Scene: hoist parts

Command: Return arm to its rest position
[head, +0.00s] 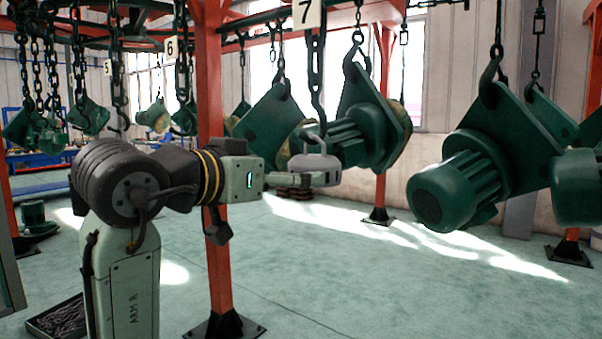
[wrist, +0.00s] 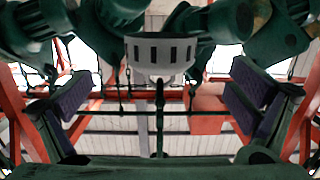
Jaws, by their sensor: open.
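My gripper (head: 288,183) reaches to the right from my arm at about the height of a light-grey part in the head view. In the wrist view my gripper (wrist: 160,96) is open, with its two dark pads wide apart and nothing held between them. The light-grey part (head: 314,167) hangs below the hook (head: 317,108) under tag 7. In the wrist view the grey part (wrist: 160,52), with dark slots, is at the upper middle, apart from both pads. The exact gap between my fingers and the part is unclear in the head view.
Green motor units hang close by, one behind the grey part (head: 375,118) and a large one at right (head: 470,180). A red post (head: 212,90) stands right behind my arm. Chains with hooks (head: 118,60) hang at left. The floor (head: 330,270) is open at front right.

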